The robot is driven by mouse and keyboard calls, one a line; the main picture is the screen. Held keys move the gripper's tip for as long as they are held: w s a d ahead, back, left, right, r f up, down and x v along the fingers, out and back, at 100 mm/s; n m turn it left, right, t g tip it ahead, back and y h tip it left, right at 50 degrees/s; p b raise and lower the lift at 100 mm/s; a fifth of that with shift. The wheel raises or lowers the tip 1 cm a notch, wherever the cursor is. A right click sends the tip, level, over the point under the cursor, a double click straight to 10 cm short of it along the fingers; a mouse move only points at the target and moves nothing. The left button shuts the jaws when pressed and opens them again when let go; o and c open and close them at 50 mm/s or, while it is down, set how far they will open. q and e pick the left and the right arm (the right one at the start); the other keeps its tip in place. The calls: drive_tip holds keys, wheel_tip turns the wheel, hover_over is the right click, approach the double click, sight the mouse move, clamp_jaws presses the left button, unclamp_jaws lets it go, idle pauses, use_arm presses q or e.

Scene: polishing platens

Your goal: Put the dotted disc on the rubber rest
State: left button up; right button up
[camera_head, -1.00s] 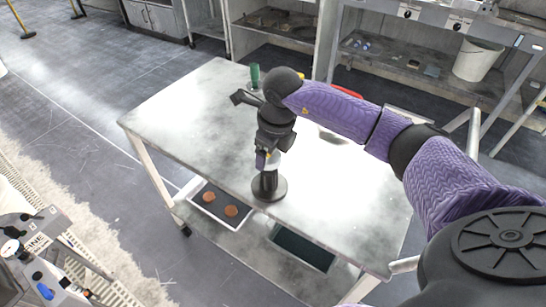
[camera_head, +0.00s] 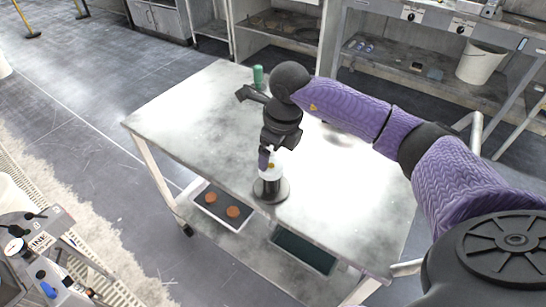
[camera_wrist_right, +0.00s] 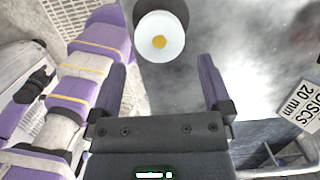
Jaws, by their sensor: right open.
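The dotted disc (camera_wrist_right: 160,37), white with a yellow dot, lies face up in the right wrist view, with a dark round surface around its upper edge. In the head view it is partly hidden by the gripper, above a black round stand (camera_head: 271,192) on the table's near edge. This stand may be the rubber rest; the exact contact beneath the disc is hidden. My right gripper (camera_wrist_right: 164,85) is open and empty, its two fingers apart and short of the disc in the wrist picture. It also shows above the stand in the head view (camera_head: 266,158). My left gripper is not seen.
The grey table (camera_head: 180,110) is mostly clear. A green bottle (camera_head: 258,76) stands at its back edge. A tray (camera_head: 222,207) with orange round pieces sits on the lower shelf. A "DISCS 20 mm" label (camera_wrist_right: 300,104) shows at right in the wrist view.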

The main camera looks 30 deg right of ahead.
sight(280, 170)
wheel_tip(280, 170, up, 8)
drive_tip(key=s+p, duration=0.1)
drive_tip(key=shift+d+f, duration=0.15)
drive_tip(key=shift+d, duration=0.1)
